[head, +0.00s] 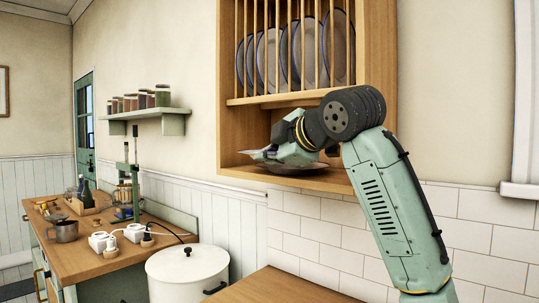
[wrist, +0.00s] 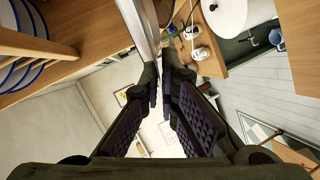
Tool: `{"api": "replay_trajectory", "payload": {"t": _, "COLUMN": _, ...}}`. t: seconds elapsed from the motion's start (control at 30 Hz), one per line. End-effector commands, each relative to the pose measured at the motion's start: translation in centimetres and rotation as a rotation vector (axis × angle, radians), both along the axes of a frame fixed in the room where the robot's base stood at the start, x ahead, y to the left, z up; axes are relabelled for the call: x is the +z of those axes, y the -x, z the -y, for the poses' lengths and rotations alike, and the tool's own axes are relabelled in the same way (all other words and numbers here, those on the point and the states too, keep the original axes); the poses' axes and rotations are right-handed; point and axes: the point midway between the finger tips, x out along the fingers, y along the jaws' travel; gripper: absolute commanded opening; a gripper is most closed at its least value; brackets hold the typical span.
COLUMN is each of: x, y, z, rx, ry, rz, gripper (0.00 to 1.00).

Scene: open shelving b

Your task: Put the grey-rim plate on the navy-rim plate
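A pale, thin plate, seen edge-on in the wrist view (wrist: 146,24), runs up from between my fingertips; I take it for the grey-rim plate. My gripper (wrist: 160,72) is closed to a narrow gap on its edge. In the head view my gripper (head: 266,154) is at the open lower bay of the wooden rack, with a light flat edge beside it. A dark plate (head: 297,169) lies flat on the bay's floor just below; its rim colour is too dim to tell, and my gripper partly covers it. I cannot tell whether the two plates touch.
Several blue-rimmed plates stand upright behind the bars of the wooden rack (head: 222,70), above the lower bay. A white lidded bin (head: 170,275) and a wooden worktop (head: 290,290) are below. A jar shelf (head: 147,114) and a cluttered counter (head: 75,262) are at left.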

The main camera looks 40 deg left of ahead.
Motion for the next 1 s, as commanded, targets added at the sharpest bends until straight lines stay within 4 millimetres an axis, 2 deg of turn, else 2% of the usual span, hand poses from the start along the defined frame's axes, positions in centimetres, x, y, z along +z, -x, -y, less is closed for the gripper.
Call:
{"api": "replay_trajectory", "payload": {"t": 0.1, "x": -0.8, "y": 0.1, "z": 0.0, "rx": 0.001, "ry": -0.002, "rz": 0.003, "gripper": 0.0}}
{"api": "replay_trajectory", "payload": {"t": 0.6, "x": -1.7, "y": 0.1, "z": 0.0, "rx": 0.001, "ry": -0.003, "rz": 0.001, "gripper": 0.0}}
{"api": "replay_trajectory", "payload": {"t": 0.63, "x": -1.7, "y": 0.1, "z": 0.0, "rx": 0.001, "ry": -0.001, "rz": -0.001, "gripper": 0.05}}
{"api": "replay_trajectory", "payload": {"t": 0.9, "x": -1.7, "y": 0.1, "z": 0.0, "rx": 0.0, "ry": 0.0, "rz": -0.001, "gripper": 0.23}}
{"api": "replay_trajectory", "payload": {"t": 1.0, "x": -1.7, "y": 0.1, "z": 0.0, "rx": 0.0, "ry": 0.0, "rz": 0.0, "gripper": 0.25}}
